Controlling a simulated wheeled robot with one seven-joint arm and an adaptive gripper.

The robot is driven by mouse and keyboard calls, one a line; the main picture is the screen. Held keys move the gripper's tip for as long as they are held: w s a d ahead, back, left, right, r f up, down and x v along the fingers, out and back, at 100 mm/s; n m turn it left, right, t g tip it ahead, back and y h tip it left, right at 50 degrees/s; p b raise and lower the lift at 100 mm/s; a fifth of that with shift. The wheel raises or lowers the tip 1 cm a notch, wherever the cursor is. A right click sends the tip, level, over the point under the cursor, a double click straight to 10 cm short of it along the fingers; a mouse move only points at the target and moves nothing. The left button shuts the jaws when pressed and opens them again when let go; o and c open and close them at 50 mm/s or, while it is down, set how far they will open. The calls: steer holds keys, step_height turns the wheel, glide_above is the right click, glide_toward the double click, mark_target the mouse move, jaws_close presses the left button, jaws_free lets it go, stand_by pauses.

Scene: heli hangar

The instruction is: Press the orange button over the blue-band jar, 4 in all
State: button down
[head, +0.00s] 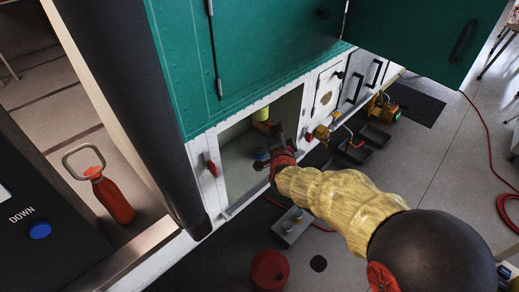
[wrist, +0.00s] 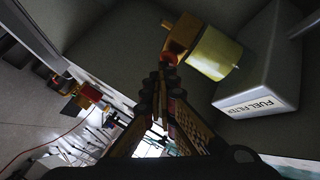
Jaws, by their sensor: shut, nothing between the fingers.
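A small orange-red button (wrist: 171,57) shows in the wrist view on the end of an orange-brown fitting (wrist: 183,33) joined to a pale yellow cylinder (wrist: 214,54). My gripper (wrist: 161,72) is shut and empty, with its tips right by the button; I cannot tell whether they touch it. In the head view my gripper (head: 279,138) reaches into the open bay, below and right of the yellow cylinder (head: 261,114). A small dark-blue thing (head: 261,156) lies lower in the bay, perhaps the blue-band jar; its shape is unclear. The button is not distinct in the head view.
A white box marked FUEL FILTER (wrist: 258,88) stands close beside the yellow cylinder. The bay's white frame (head: 214,176) surrounds my arm's reach. An open green door (head: 425,40) hangs at upper right. A red bottle (head: 113,198) stands at left.

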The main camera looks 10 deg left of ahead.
steer(key=shift+w+a, duration=0.1)
steer(key=shift+a, duration=0.05)
stand_by(0.3)
steer(key=shift+w+a+r, duration=0.1)
steer(key=shift+w+a, duration=0.05)
steer(key=shift+a, duration=0.05)
steer(key=shift+d+b, duration=0.2)
steer(key=shift+b, duration=0.3)
steer(key=s+d+b, duration=0.2)
steer(key=s+d, duration=0.2)
steer(key=shift+d, duration=0.4)
stand_by(0.4)
stand_by(0.6)
